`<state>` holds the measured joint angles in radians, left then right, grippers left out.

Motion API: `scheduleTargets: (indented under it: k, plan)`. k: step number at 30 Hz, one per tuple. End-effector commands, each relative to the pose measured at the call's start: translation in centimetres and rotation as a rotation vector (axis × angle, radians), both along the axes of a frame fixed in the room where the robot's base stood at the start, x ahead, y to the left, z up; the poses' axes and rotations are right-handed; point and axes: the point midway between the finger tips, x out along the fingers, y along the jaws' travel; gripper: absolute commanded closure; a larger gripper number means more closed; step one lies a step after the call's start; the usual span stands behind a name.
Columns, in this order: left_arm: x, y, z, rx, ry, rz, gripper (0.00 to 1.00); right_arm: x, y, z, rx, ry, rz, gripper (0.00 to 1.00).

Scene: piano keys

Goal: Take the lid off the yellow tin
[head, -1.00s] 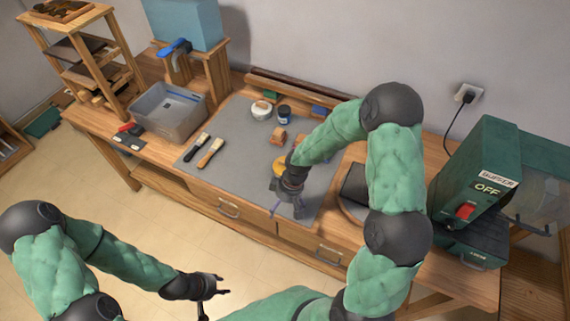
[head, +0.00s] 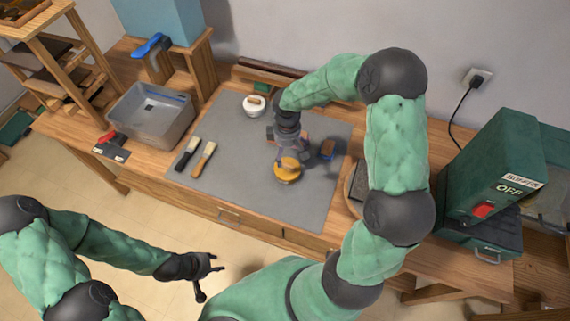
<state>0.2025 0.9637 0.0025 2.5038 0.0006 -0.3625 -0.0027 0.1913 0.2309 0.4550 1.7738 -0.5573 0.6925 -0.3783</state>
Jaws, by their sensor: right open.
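The yellow tin (head: 288,172) stands on the grey mat (head: 240,185) on the workbench, its yellow top showing. My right gripper (head: 288,155) points down at the tin's far side, very close to it in the picture. Its jaws are open and partly hidden, and I cannot tell whether they touch the tin. My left gripper (head: 211,276) is open and empty, low in front of the bench and well away from the tin.
Two brushes (head: 204,158) lie left on the mat, beside a grey bin (head: 152,115). A white round container (head: 254,105) is at the back, and a brown block (head: 327,149) right of the tin. A green buffer machine (head: 500,175) stands at the right.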

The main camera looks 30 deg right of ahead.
Motion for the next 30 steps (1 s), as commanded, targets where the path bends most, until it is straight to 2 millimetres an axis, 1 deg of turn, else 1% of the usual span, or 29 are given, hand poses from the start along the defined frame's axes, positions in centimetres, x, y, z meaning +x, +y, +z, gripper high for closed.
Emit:
scheduleTargets:
  k: [1, 4, 6, 13, 21, 24, 29, 30]
  plan:
    - [0.0, 0.0, -0.3, 0.0, 0.001, 0.0, 0.6, -0.1, 0.0, -1.0, 0.001, 0.002, 0.0, 0.0]
    - [0.0, 0.0, -0.6, 0.0, 0.0, 0.0, 0.6, -0.1, 0.0, -2.6, 0.001, 0.002, 0.0, 0.0]
    - [0.0, 0.0, -0.7, 0.0, 0.0, 0.0, 0.6, 0.0, 0.0, -3.3, 0.001, 0.001, 0.001, 0.0]
    - [0.0, 0.0, -0.9, 0.0, -0.001, 0.0, 0.6, -0.1, 0.0, -4.7, 0.001, 0.001, -0.001, 0.0]
    - [0.0, 0.0, -1.8, 0.0, -0.001, 0.0, 0.6, -0.4, 0.0, -8.4, 0.002, 0.001, 0.001, 0.0]
    - [0.0, 0.0, -1.8, 0.0, -0.001, 0.0, 0.6, -0.4, 0.0, -8.9, 0.001, 0.0, 0.0, 0.0]
    - [0.0, 0.0, -1.8, 0.0, -0.001, 0.0, 0.6, -0.3, 0.0, -8.9, 0.001, -0.002, 0.0, 0.0]
    - [0.0, 0.0, -1.8, 0.0, -0.001, 0.0, 0.6, -0.3, 0.0, -8.9, 0.001, -0.002, 0.0, 0.03]
